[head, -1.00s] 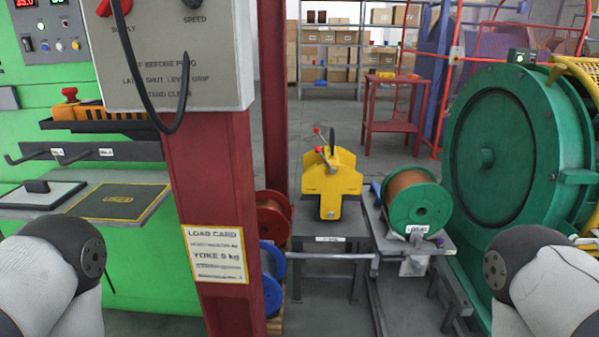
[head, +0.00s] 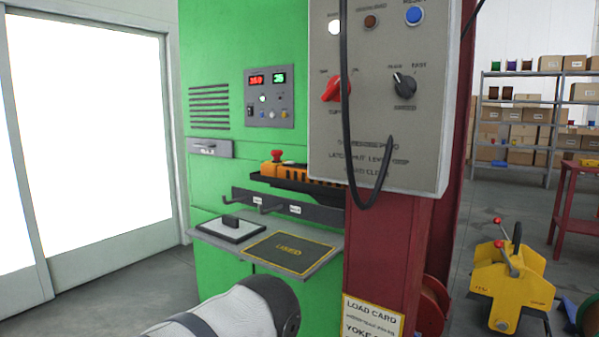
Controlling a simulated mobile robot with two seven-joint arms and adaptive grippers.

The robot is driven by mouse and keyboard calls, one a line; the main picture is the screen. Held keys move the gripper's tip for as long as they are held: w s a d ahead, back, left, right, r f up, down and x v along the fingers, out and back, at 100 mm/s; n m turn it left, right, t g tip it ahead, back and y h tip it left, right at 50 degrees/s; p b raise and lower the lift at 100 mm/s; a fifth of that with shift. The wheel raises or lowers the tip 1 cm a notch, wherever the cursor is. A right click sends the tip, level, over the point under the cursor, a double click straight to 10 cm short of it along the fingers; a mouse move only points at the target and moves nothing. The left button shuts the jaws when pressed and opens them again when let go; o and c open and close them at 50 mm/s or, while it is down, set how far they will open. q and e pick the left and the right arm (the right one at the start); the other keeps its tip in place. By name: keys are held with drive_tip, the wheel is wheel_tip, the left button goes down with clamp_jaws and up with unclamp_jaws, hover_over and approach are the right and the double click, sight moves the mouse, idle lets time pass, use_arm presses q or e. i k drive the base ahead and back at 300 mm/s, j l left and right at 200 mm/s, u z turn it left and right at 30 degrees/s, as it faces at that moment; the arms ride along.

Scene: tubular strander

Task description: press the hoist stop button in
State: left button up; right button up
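A red mushroom button (head: 277,155) sits on the left end of an orange hand control (head: 272,169), seemingly the hoist pendant. The control lies in a black tray (head: 268,181) on the green cabinet, its right end hidden behind the grey control box. I cannot tell from here whether the button is in or out. One of my arm's links shows at the bottom, below the shelf and well apart from the button. Neither gripper is in view.
The grey control box (head: 378,140) with a hanging black cable (head: 346,120) juts out on the red post (head: 385,265), right of the button. Hooks and a shelf (head: 326,258) lie below the tray. The yellow yoke (head: 510,285) stands at right. Floor at left is clear.

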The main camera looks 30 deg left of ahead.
sight(276, 153)
drive_tip(key=j+u, duration=0.45)
drive_tip(key=i+j+u, duration=0.15)
drive_tip(key=u, duration=0.35)
drive_tip(key=j, duration=0.1)
